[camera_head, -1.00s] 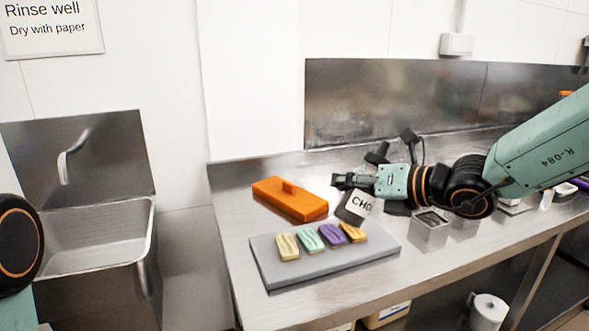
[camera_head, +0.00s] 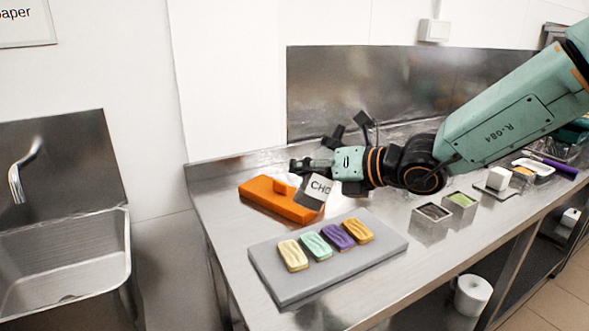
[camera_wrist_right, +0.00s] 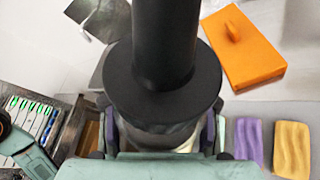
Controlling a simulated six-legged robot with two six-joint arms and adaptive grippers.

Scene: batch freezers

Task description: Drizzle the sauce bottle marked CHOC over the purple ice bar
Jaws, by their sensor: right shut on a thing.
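The sauce bottle (camera_head: 319,188) has a white label reading "CHO", with the rest of the marking cut off. It is tilted in the head view. My right gripper (camera_head: 306,166) is shut on it, behind the ice bars. My left gripper is out of view.
A yellow bar (camera_head: 293,254) and mint bar (camera_head: 316,246) lie left of the purple one, an orange-brown bar (camera_head: 358,230) right. An orange block with a handle (camera_head: 272,201) is behind the board. Metal tubs (camera_head: 431,226) stand to the right.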

